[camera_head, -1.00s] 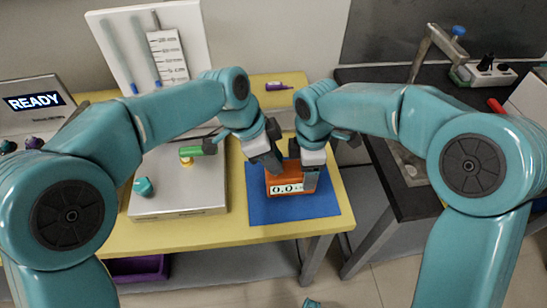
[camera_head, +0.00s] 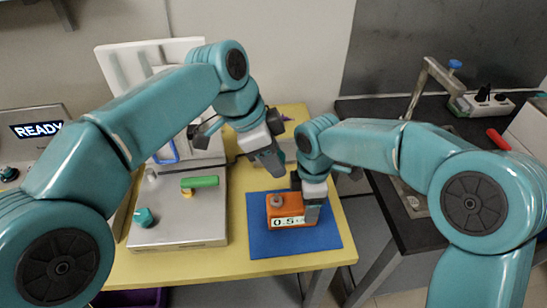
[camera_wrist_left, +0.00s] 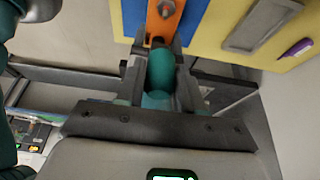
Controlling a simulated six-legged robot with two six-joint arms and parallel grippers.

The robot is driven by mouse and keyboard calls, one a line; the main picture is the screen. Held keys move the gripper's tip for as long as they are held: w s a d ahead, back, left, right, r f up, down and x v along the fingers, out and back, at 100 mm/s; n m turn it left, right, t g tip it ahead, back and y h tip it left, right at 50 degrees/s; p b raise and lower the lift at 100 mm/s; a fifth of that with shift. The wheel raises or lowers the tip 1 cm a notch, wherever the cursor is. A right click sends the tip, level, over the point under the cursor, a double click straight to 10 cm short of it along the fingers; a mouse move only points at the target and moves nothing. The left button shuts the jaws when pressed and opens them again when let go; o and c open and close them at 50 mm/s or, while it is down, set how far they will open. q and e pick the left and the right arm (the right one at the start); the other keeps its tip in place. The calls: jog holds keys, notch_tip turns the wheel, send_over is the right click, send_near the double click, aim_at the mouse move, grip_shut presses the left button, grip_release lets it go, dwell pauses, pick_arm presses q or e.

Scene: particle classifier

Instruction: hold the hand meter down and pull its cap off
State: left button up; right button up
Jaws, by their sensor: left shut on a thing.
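The orange hand meter (camera_head: 286,208) lies on a blue mat (camera_head: 262,242) and its display reads about 0.5. A grey round stub (camera_head: 277,200) stands bare on its top. My left gripper (camera_head: 268,160) is raised behind and above the meter, clear of it. In the left wrist view this gripper (camera_wrist_left: 161,70) is shut on a teal cap (camera_wrist_left: 160,74), and the meter (camera_wrist_left: 165,17) lies beyond the fingertips. The cap is hidden in the head view. My right gripper (camera_head: 307,200) has its fingers astride the meter's right end, one in front and one behind.
A grey machine (camera_head: 180,225) with a green handle (camera_head: 200,182) and teal knob (camera_head: 144,217) stands left of the mat. A display box (camera_head: 37,130) reads READY. The dark bench (camera_head: 400,215) is at right, past a gap.

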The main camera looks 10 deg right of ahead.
pick_arm(q)
jog(key=shift+r, duration=2.1)
jog(key=shift+r, duration=1.5)
pick_arm(e)
jog(key=o, duration=1.7)
